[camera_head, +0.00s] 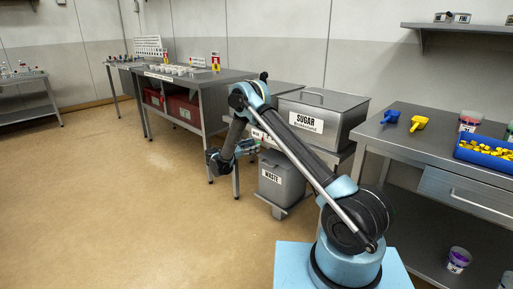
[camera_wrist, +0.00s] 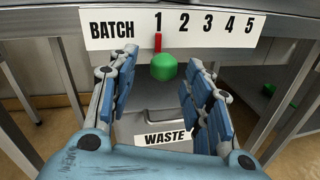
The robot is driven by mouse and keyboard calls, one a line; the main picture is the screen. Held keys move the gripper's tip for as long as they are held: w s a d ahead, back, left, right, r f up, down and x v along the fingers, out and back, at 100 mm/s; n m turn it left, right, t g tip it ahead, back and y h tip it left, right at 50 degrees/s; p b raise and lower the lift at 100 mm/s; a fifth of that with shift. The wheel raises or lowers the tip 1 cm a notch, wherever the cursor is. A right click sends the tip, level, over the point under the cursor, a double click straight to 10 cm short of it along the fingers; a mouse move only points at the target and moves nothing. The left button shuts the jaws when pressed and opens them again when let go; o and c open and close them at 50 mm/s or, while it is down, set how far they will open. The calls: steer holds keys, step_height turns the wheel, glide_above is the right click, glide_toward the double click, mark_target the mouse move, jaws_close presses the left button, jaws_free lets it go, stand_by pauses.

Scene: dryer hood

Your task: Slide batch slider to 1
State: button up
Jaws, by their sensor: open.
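The batch slider has a green knob (camera_wrist: 164,67) with a red pointer (camera_wrist: 158,42) above it. The pointer stands under the 1 on the white BATCH scale (camera_wrist: 205,27), which runs from 1 to 5. My gripper (camera_wrist: 162,60) is open in the wrist view, with one blue-padded finger left of the knob and one right of it. Gaps show between the knob and both fingers, and nothing is held. In the head view my gripper (camera_head: 222,160) hangs low in front of the benches; the slider is too small to make out clearly there.
A bench (camera_head: 425,140) with scoops and a blue tray stands at the right. Another bench with red crates (camera_head: 184,110) is behind at left. The floor at left is clear.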

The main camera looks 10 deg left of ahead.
steer(key=v, duration=0.8)
steer(key=shift+a, duration=0.2)
steer(key=shift+s, duration=0.1)
